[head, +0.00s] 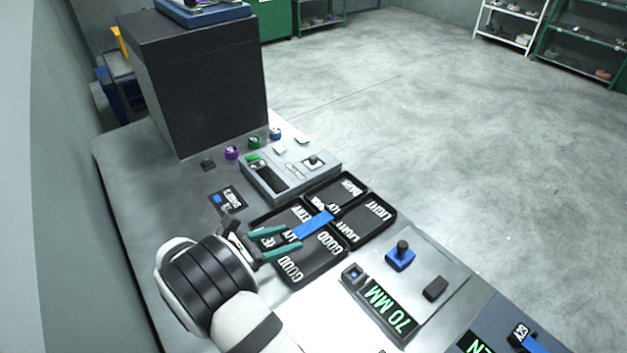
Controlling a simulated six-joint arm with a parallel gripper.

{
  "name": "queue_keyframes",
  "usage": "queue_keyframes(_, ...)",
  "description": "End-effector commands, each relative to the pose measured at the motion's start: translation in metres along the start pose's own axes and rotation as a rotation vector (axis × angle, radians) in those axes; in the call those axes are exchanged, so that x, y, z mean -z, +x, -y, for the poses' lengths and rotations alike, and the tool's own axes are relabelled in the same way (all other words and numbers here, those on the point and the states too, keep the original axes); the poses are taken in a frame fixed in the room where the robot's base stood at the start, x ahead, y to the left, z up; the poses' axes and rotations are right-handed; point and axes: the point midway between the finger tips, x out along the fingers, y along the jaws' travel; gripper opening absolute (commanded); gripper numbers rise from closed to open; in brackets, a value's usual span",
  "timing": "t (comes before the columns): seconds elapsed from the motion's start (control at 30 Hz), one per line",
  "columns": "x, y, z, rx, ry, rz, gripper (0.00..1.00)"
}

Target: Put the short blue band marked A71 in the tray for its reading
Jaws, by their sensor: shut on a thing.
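A short blue band (314,224) is held out by the teal fingers of my gripper (291,237). The gripper is shut on its near end, and the band points away to the upper right. It shows above the middle of a black group of trays; whether it touches them I cannot tell. The left tray's label is partly hidden by the band and fingers. The A71 mark is not legible.
A grey instrument (289,174) stands behind the trays. Small purple, green and blue rolls sit near a large dark box (205,85). Another blue piece lies bottom right.

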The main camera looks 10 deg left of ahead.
Motion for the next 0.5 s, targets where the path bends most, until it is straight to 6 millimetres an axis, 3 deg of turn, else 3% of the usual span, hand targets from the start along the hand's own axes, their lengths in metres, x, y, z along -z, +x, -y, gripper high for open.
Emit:
queue_keyframes(0.17,0.019,-0.002,0.003,0.013,0.004,0.0,0.0)
queue_keyframes(0.5,0.051,0.012,0.003,0.012,0.002,-0.001,0.0)
